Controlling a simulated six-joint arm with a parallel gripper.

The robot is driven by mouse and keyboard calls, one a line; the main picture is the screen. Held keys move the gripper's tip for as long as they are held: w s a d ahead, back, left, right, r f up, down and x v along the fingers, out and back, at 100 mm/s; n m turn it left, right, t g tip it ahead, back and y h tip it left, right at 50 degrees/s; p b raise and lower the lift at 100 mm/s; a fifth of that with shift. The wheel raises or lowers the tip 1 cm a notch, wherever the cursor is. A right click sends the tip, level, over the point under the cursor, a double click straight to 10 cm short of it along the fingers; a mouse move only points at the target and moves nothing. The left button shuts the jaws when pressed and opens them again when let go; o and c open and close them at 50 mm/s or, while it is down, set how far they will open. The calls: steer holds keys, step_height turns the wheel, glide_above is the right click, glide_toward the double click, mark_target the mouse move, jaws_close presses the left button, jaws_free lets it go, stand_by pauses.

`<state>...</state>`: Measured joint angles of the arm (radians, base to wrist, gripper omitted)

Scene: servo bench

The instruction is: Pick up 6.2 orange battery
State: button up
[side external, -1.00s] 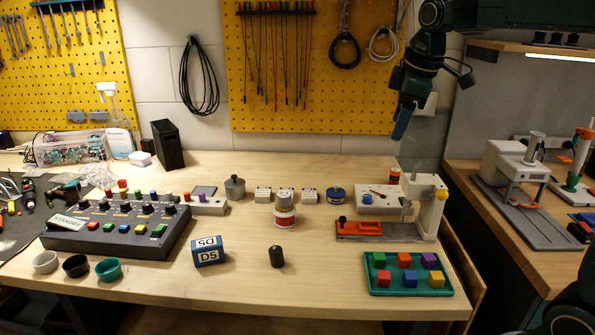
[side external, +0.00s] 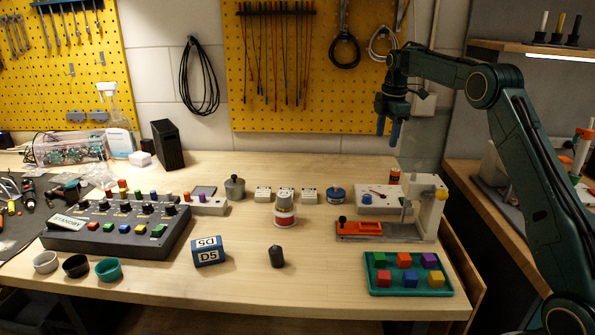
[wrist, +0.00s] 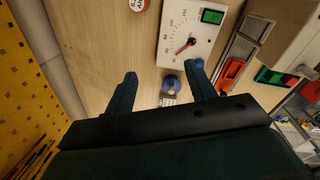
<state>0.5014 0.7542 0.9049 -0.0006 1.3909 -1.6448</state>
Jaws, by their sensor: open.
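The orange battery (side external: 395,175) is a short orange cylinder with a dark band. It stands upright at the back right of the bench, behind the white meter panel. In the wrist view the battery (wrist: 139,5) is at the top edge, partly cut off, its pale top marked with print too small to read surely. My gripper (side external: 388,134) points down, well above the bench's back edge and a little left of the battery in the side view.
The white meter panel (side external: 371,204) lies just in front of the battery. A green tray (side external: 411,289) of coloured blocks is at the front right.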

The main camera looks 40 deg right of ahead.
mark_target(396, 170)
steer(key=d+f+n, duration=0.1)
steer(key=d+f, duration=0.2)
steer(key=d+f+n, duration=0.1)
steer(key=d+f, duration=0.2)
steer(key=d+f+n, duration=0.1)
steer(key=d+f, duration=0.1)
steer(key=f, duration=0.2)
steer(key=shift+w+d+f+g, duration=0.1)
steer(key=shift+w+d+g, duration=0.05)
steer(key=shift+d+g, duration=0.25)
steer(key=shift+f, duration=0.6)
steer(key=shift+f, duration=0.1)
steer(key=shift+f, duration=3.05)
steer(key=shift+r, duration=0.1)
steer(key=c, duration=1.1)
